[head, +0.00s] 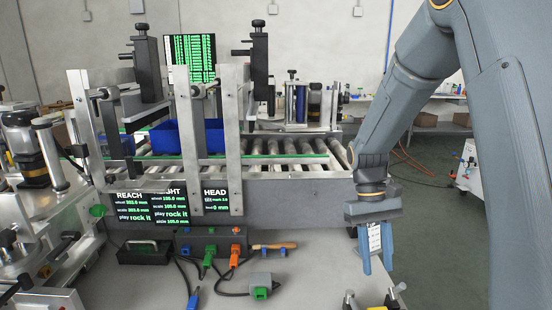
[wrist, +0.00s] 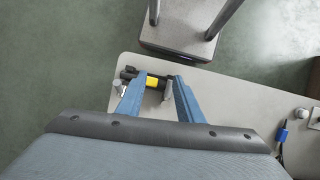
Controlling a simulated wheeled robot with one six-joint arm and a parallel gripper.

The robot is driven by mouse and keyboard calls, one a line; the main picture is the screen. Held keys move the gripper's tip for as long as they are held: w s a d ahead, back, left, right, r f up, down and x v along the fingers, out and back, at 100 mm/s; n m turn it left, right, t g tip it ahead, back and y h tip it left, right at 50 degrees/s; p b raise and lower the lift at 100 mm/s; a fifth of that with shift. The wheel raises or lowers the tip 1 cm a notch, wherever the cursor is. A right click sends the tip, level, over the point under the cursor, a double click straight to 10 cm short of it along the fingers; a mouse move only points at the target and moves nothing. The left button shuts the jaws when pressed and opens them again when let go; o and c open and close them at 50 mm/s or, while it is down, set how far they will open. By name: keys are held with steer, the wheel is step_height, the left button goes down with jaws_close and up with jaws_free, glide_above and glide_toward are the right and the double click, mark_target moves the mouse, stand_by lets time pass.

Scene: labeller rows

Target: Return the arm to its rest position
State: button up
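My gripper (head: 377,266) hangs pointing down at the right of the head view, over the right end of the grey bench. Its two blue fingers are apart, and they also show apart in the wrist view (wrist: 159,88). My arm comes down from the upper right.
A roller conveyor (head: 320,166) with metal uprights and a blue bin (head: 180,137) stands behind the bench. Open floor (head: 440,220) is at right.

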steer(key=s+a+r+t+p, duration=0.1)
steer(key=s+a+t, duration=0.1)
steer(key=s, duration=0.5)
steer(key=s+a+r+m+t+y+p, duration=0.1)
steer(key=s+a+r+t+p, duration=0.1)
steer(key=s, duration=0.5)
steer(key=shift+s+a+r, duration=0.15)
steer(key=shift+a, duration=0.25)
